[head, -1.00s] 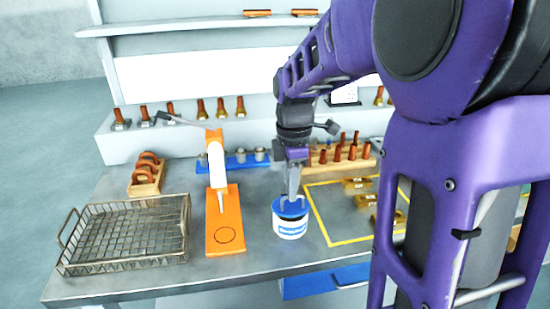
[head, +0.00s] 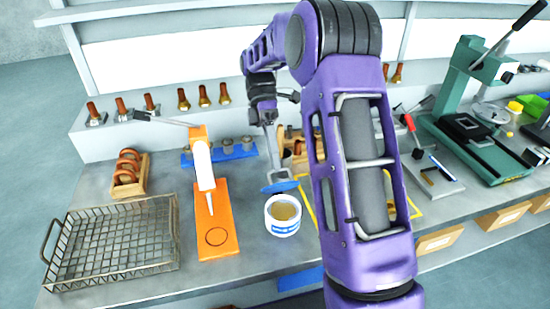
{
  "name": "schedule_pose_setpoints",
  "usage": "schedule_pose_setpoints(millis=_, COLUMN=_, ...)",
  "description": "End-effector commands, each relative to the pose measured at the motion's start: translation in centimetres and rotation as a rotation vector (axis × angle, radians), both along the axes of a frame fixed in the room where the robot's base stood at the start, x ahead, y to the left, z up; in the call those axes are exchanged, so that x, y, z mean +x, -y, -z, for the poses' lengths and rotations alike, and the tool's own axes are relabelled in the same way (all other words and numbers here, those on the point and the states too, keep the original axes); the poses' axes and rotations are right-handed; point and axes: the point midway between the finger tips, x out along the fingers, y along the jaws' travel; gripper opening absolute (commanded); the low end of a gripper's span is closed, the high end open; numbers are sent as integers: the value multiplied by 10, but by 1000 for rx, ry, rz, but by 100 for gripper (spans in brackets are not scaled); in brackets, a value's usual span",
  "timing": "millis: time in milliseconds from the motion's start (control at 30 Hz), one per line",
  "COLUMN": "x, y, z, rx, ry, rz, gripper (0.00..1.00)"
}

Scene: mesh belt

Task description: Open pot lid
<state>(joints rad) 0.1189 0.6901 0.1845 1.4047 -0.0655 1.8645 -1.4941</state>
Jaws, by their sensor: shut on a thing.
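The pot (head: 283,229) is a small white tub with a blue label, upright on the grey bench right of the orange press. Its top is open and a tan content shows inside. The blue lid (head: 280,186) is off the pot, tilted, just above and behind its rim. My gripper (head: 275,170) is shut on the lid, pointing down from above. The fingertips are small in this view, and their exact contact with the lid is hard to make out.
An orange press (head: 214,225) stands left of the pot, and a wire basket (head: 112,252) lies farther left. A green machine (head: 470,110) stands at the right.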

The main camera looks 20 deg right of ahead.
Motion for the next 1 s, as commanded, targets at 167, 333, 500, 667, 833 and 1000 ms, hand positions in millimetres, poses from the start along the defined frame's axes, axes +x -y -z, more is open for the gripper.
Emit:
schedule_pose_setpoints(millis=167, x=3, y=-1, z=2, rx=2, ry=-53, rz=-1, gripper=0)
schedule_pose_setpoints(millis=333, x=4, y=-1, z=2, rx=1, ry=-75, rz=0, gripper=0)
schedule_pose_setpoints(millis=500, x=4, y=-1, z=2, rx=1, ry=-79, rz=0, gripper=0)
schedule_pose_setpoints(millis=667, x=4, y=-1, z=2, rx=1, ry=-79, rz=0, gripper=0)
schedule_pose_setpoints(millis=833, x=4, y=-1, z=2, rx=1, ry=-78, rz=0, gripper=29)
schedule_pose_setpoints(millis=1000, x=4, y=0, z=2, rx=0, ry=-78, rz=0, gripper=40)
